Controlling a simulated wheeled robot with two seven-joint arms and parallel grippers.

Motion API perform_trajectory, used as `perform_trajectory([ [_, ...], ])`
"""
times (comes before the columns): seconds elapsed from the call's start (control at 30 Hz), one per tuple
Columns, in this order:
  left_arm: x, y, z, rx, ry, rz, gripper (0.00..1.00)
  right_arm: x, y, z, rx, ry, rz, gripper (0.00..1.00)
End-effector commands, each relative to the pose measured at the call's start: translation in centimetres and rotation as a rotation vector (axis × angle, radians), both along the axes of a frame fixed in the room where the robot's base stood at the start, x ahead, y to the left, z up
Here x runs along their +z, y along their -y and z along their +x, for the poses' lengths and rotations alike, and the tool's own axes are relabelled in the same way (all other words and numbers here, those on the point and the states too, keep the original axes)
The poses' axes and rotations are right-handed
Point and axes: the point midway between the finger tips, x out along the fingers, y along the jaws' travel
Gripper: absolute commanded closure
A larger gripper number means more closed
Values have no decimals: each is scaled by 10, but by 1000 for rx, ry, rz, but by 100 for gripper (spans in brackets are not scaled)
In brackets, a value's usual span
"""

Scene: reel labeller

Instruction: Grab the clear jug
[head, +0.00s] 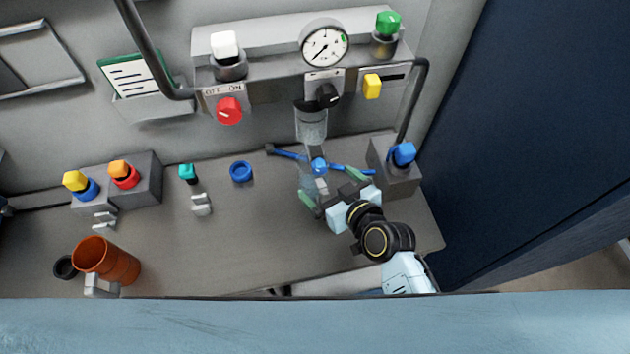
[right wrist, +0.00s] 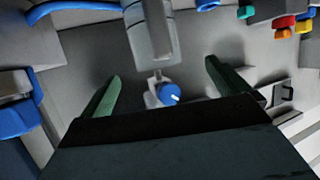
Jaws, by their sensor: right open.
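A faint see-through form (head: 309,183), which looks like the clear jug, stands on the bench below the gauge. A blue knob and the right gripper partly cover it, so its outline is hard to make out. My right gripper (head: 333,187) is open beside it, with its green fingers spread and nothing clearly between them. In the right wrist view, the open fingers (right wrist: 162,85) point toward a grey translucent cylinder (right wrist: 151,35) and a blue knob (right wrist: 169,93). I cannot tell whether that cylinder is the jug. My left gripper is out of view.
A clear bowl (head: 312,126) hangs under the gauge (head: 324,44). A blue-knobbed box (head: 396,176) stands close to the right of the gripper. A blue ring (head: 241,171) and an orange jug (head: 107,262) are to the left. The bench between them is mostly clear.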

Motion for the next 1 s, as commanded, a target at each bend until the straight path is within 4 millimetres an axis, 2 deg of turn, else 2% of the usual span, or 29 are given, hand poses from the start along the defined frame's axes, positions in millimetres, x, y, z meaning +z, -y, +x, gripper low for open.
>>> perform_trajectory([
  [0.23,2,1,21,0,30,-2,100,-4,-7,14,0,0,1,0],
  [0.33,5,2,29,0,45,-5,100,-6,-12,26,0,0,1,0],
  [0.6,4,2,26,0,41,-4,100,-18,-24,51,0,-1,0,0],
  [0.9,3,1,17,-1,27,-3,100,-19,-25,53,-1,0,0,0],
  [1.0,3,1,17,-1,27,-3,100,-18,-25,53,-1,0,0,13],
])
